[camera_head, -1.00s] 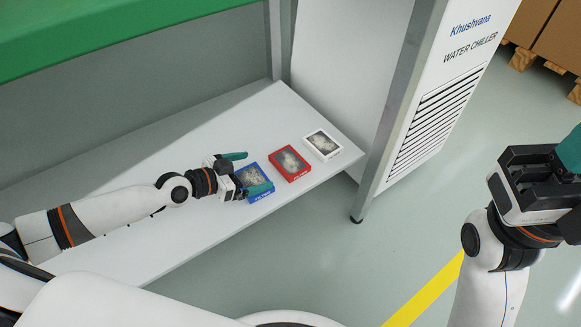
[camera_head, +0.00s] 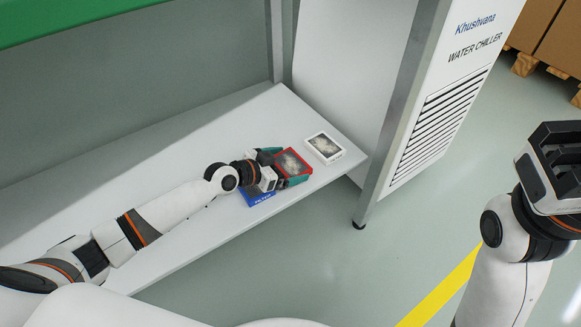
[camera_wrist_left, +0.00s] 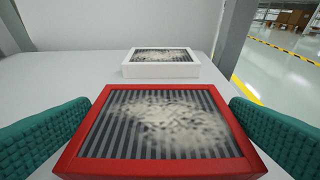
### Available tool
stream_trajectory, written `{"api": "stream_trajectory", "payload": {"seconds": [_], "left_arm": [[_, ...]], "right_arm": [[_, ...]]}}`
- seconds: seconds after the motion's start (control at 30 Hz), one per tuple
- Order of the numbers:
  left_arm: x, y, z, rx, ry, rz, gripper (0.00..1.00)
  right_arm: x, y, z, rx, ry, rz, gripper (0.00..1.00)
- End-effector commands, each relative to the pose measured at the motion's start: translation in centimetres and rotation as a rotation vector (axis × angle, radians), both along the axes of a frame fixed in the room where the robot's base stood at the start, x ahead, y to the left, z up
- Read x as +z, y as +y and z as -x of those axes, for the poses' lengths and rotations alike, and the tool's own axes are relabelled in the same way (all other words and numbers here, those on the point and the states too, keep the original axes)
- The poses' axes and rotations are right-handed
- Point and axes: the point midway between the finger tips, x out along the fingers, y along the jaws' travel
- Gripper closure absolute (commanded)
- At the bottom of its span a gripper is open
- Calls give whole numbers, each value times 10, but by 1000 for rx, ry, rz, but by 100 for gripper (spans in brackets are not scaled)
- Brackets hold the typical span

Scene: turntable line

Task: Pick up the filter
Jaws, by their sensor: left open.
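Three boxed filters lie in a row on the white shelf. The red filter (camera_head: 292,162) is between the fingers of my left gripper (camera_head: 280,167). In the left wrist view the red filter (camera_wrist_left: 160,130) fills the near middle, with a teal finger on each side and small gaps visible. The left gripper is open around it. The white filter (camera_head: 324,147) lies just beyond; it also shows in the left wrist view (camera_wrist_left: 161,62). The blue filter (camera_head: 258,197) is mostly hidden under my left gripper. My right gripper (camera_head: 560,165) is at the right edge, away from the shelf; its fingertips are out of frame.
The white shelf (camera_head: 190,145) is clear to the left of the filters. A metal post (camera_head: 405,110) and the water chiller cabinet (camera_head: 440,110) stand to the right. Cardboard boxes (camera_head: 555,40) on a pallet are at the back right.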

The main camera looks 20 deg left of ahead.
Motion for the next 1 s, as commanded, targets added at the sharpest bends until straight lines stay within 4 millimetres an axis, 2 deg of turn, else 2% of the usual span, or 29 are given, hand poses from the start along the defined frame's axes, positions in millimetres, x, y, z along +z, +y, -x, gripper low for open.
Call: {"api": "stream_trajectory", "payload": {"seconds": [0.1, 0.17, 0.3, 0.33, 0.67, 0.77, 0.83, 1.0], "left_arm": [[0, 0, 0, 0, 0, 0, 0], [0, 0, 0, 0, 0, 0, 8], [0, 0, 0, 0, 0, 0, 31], [1, 0, 0, 0, -1, 1, 32], [6, 0, 0, 0, 0, 1, 33], [16, 0, 0, 0, 0, 1, 33], [25, 1, 0, 0, -2, 1, 33], [58, 1, 0, 0, -1, 0, 33]], "right_arm": [[0, 0, 0, 0, 1, 0, 64], [0, 0, 0, 0, 1, 0, 64], [0, 0, 0, 0, 1, 0, 64], [0, 0, 0, 0, 1, 0, 64], [4, 0, 1, 1, -3, -1, 64], [6, -1, -1, 2, 8, -4, 64], [-3, -1, -10, 2, 54, -2, 64], [-9, -2, -17, 6, 116, -7, 64]]}}
